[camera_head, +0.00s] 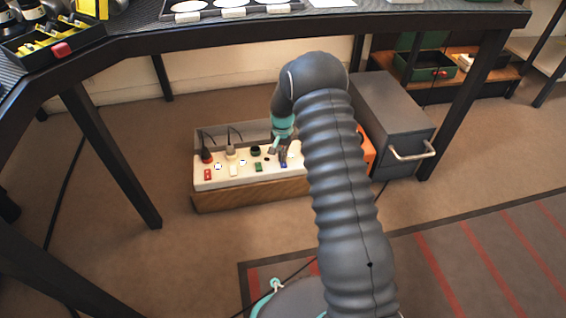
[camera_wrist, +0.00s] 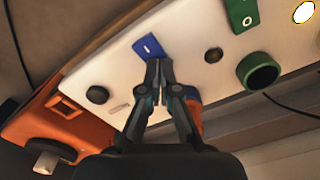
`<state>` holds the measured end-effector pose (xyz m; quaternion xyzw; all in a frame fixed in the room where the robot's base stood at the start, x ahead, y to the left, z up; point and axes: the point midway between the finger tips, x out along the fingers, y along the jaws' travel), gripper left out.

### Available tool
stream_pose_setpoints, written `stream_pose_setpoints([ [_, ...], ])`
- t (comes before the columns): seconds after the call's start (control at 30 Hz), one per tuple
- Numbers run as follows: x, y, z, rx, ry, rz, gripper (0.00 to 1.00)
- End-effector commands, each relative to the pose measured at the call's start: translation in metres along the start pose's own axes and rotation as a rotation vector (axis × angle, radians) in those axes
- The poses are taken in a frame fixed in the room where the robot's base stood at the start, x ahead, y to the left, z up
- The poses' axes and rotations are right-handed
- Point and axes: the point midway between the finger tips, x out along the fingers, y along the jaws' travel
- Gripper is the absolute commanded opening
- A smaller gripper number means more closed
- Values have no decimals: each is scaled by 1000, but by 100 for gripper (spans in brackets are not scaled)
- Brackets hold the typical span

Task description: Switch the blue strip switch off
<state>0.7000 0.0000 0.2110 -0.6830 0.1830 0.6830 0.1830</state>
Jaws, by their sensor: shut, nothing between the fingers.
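The blue switch (camera_wrist: 148,46) sits on the white top of the power strip (camera_wrist: 190,40), with a small white line mark on its face. It shows as a small blue patch in the head view (camera_head: 284,164). My gripper (camera_wrist: 159,66) is shut and empty, its fingertips at the edge of the blue switch in the wrist view. I cannot tell whether they touch it. In the head view my gripper (camera_head: 278,151) is over the strip's right part. Which way the switch is tilted is not clear.
The strip also carries a green switch (camera_head: 258,167), a cream switch (camera_head: 233,170), a red switch (camera_head: 207,174) and plugs with cords. An orange box (camera_head: 367,150) and a grey cabinet (camera_head: 393,115) stand to the right. The table (camera_head: 200,40) overhangs behind.

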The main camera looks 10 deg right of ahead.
Motion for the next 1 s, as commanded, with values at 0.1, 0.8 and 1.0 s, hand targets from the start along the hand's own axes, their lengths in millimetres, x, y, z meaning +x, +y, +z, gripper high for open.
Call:
stream_pose_setpoints([
  [0.1, 2, 0, 0, 0, -1, 0, 0],
  [0.8, -37, 0, 0, 0, 0, 0, 0],
  [1.0, -51, 0, 0, 0, 0, 0, 0],
])
